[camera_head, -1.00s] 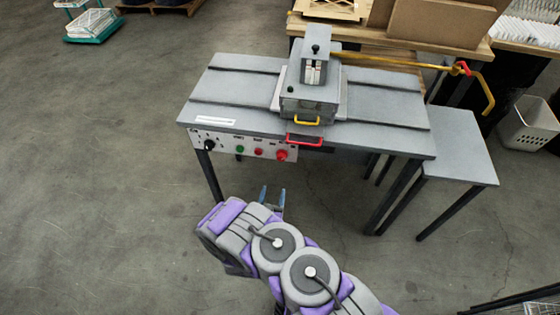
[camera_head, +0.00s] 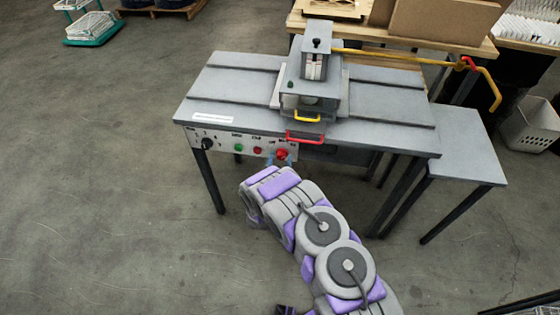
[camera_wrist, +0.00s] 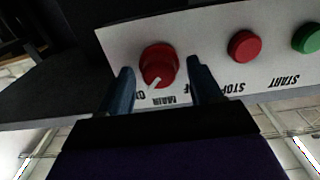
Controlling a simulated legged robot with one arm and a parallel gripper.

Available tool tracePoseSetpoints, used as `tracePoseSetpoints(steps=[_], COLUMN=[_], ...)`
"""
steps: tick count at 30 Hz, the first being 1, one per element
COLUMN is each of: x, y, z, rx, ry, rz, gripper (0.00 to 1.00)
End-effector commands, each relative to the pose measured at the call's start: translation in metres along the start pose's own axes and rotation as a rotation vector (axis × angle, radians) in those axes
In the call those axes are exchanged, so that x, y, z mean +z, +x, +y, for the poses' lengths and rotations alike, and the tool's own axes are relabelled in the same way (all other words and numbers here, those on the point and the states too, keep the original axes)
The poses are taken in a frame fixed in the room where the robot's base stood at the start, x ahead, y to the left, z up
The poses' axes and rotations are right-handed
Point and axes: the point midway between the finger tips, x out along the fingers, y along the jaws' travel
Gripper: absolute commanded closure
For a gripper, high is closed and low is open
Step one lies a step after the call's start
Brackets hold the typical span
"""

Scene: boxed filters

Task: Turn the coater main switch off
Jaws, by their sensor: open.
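The coater (camera_head: 215,90) is a grey table-like machine with a white control panel (camera_head: 221,143) on its front. The main switch is a red round knob (camera_head: 281,154) at the panel's right end. In the wrist view the red knob (camera_wrist: 158,65) has a pale pointer and sits above the upside-down label "MAIN". My gripper (camera_wrist: 160,82) is open, with one blue finger on each side of the knob. I cannot tell whether the fingers touch it. In the head view my arm hides most of the gripper (camera_head: 277,160).
A red stop button (camera_wrist: 244,45) and a green start button (camera_wrist: 308,38) are beside the knob. A black knob (camera_head: 207,144) is at the panel's left end. A red handle (camera_head: 305,138) projects just above the main switch. Open floor lies to the left.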

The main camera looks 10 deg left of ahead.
Motion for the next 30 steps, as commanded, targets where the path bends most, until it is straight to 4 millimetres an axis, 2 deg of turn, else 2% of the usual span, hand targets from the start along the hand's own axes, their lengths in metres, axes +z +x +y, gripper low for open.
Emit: tracePoseSetpoints(steps=[9,23,30], x=[-0.0006,-0.0006,-0.0008], y=[0.0026,0.0025,0.0023], z=[0.0001,-0.0001,-0.0005], rx=[0.0,0.0,0.0], ry=[0.0,0.0,-0.021], rz=[0.001,0.001,0.001], gripper=[0.36,0.8,0.8])
